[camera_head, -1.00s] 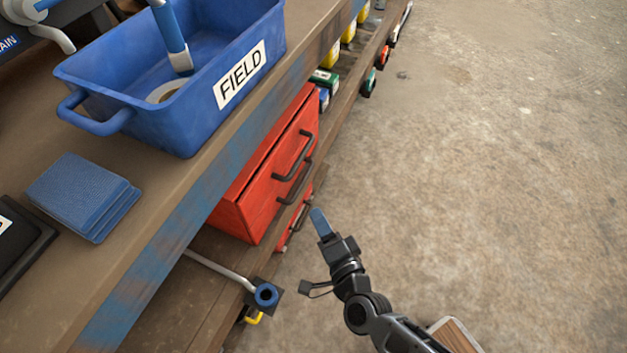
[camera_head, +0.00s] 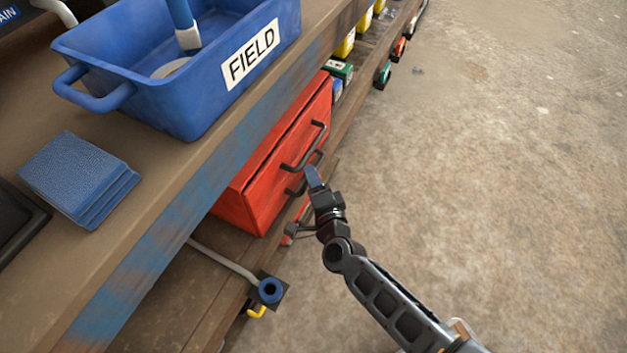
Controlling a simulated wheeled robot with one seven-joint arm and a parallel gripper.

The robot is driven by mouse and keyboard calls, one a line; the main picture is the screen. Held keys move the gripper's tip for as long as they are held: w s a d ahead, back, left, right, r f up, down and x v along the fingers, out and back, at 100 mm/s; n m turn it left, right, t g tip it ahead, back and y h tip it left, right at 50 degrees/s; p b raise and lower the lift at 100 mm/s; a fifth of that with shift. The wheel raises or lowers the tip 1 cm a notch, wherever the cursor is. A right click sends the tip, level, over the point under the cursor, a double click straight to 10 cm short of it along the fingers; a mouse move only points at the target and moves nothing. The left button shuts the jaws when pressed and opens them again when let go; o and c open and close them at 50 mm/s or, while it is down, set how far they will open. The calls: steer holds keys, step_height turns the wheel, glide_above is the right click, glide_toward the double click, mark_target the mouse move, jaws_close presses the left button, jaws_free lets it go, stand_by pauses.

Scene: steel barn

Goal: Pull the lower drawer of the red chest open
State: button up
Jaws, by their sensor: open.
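The red chest (camera_head: 262,195) sits on the shelf under the workbench, its front facing the open floor. Its upper dark bar handle (camera_head: 306,150) is in plain view. A second dark handle (camera_head: 294,192) lies below it, partly hidden behind my gripper. A further narrow red part (camera_head: 288,238) shows lower down, mostly hidden by my gripper. My gripper (camera_head: 312,177) is in front of the chest, its blue-tipped finger close to the second handle in the picture. It is open and holds nothing that I can see; contact with the handle cannot be told.
Above, the workbench carries a blue bin (camera_head: 190,110) labelled FIELD and stacked blue cloths (camera_head: 80,178). A grey pipe with a blue end (camera_head: 270,290) sticks out left of my arm. Coloured items (camera_head: 345,70) line the shelf beyond. The floor at right is clear.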

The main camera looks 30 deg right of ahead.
jaws_close()
stand_by(0.3)
stand_by(0.3)
